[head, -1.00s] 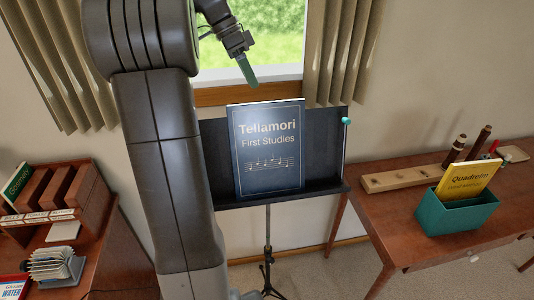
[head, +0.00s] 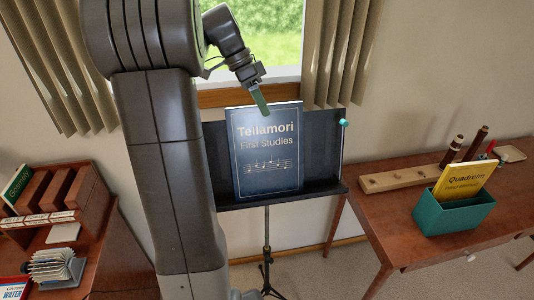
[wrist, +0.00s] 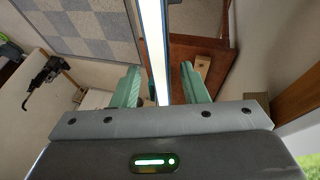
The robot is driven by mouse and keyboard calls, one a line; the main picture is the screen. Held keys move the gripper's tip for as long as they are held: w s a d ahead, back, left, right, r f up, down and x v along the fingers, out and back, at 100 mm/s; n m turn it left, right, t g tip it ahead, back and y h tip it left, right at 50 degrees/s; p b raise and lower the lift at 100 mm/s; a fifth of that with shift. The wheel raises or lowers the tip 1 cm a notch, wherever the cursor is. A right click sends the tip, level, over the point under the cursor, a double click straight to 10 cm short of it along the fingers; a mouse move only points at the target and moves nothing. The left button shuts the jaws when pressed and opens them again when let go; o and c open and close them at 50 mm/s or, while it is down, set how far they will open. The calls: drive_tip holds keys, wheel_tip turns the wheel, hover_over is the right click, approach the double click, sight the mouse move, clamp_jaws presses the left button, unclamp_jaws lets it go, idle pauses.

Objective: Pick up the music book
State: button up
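The music book (head: 266,165), dark blue with "Tellamori First Studies" and a line of notes on its cover, stands upright on the black music stand (head: 327,150), leaning on its back plate. My gripper (head: 263,106) points down at the book's top edge, its green fingers overlapping the upper cover in the head view. In the wrist view my gripper (wrist: 160,88) is open, one green finger on each side of the pale, thin edge of the book (wrist: 154,45). A gap shows on both sides; I see no clear contact.
A teal knob-like thing (head: 344,122) is at the stand's right edge. On the right table (head: 385,225), a teal box (head: 452,217) holds a yellow book (head: 464,182), near a wooden block (head: 400,180). A wooden rack (head: 60,195) stands at left. The window and curtains are behind.

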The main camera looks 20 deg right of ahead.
drive_tip(key=shift+f, duration=0.25)
idle(0.4)
clamp_jaws()
